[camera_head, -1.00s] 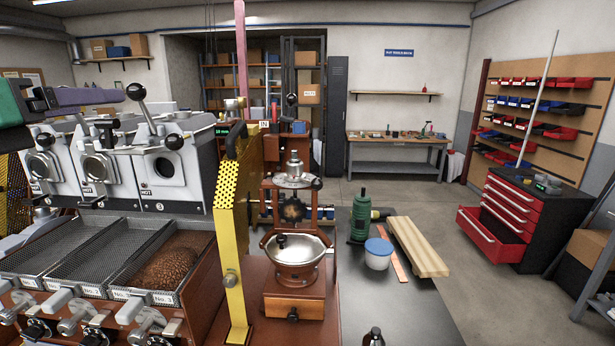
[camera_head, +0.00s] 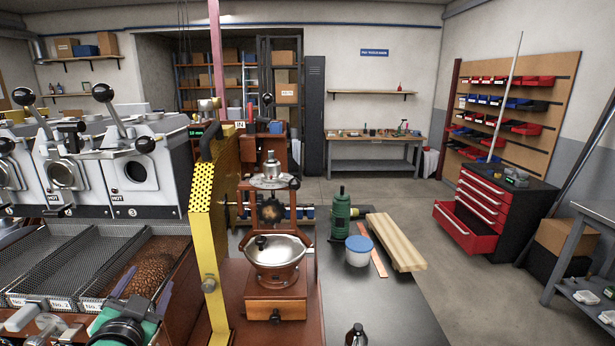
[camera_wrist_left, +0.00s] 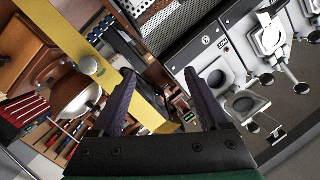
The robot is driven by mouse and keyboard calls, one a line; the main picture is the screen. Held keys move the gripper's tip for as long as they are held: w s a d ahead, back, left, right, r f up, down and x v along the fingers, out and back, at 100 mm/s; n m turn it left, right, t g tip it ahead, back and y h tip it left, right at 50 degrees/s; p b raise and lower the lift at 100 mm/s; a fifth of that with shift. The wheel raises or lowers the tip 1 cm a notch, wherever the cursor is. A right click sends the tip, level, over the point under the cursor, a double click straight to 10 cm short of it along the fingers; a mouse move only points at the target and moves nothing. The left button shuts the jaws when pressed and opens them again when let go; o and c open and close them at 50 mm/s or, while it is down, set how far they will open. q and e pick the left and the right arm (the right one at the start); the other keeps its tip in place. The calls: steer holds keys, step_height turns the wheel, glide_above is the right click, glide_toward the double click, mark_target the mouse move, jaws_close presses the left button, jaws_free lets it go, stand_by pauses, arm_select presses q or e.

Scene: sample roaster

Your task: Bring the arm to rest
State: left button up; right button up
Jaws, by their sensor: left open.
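My left gripper (camera_head: 143,284) is low at the lower left of the head view, in front of the bean tray. Its green and black wrist shows at the bottom edge, with a thin purple finger above it. In the left wrist view my left gripper (camera_wrist_left: 163,98) has its two purple fingers spread apart with nothing between them. The yellow perforated guard (camera_wrist_left: 150,108) shows behind and beside the fingers there. My right gripper is not in view.
The sample roaster (camera_head: 140,170) stands at left, with the bean tray (camera_head: 190,245) before it. The yellow guard (camera_head: 205,220) stands right of them. A hand grinder (camera_head: 277,285), green bottle (camera_head: 340,215), blue-lidded tub (camera_head: 358,258) and wooden plank (camera_head: 396,240) are farther right.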

arm_select(q)
steer(key=s+d+f+n+g+h, duration=0.1)
steer(key=s+d+f+g, duration=0.25)
steer(key=s+f, duration=0.4)
steer(key=s+d+f+g+h, duration=0.2)
steer(key=s+f+g, duration=0.3)
steer(key=f, duration=0.6)
steer(key=s+d+f+n+g+h, duration=0.15)
steer(key=s+f+g, duration=0.25)
steer(key=s+f, duration=0.4)
step_height(320, 180, down, 21)
steer(key=s+a+f+g, duration=0.2)
steer(key=s+f, duration=1.3)
steer(key=s, duration=0.2)
steer(key=shift+s+a+f+m, duration=0.25)
steer(key=shift+a+f+m, duration=0.1)
steer(key=shift+f, duration=0.05)
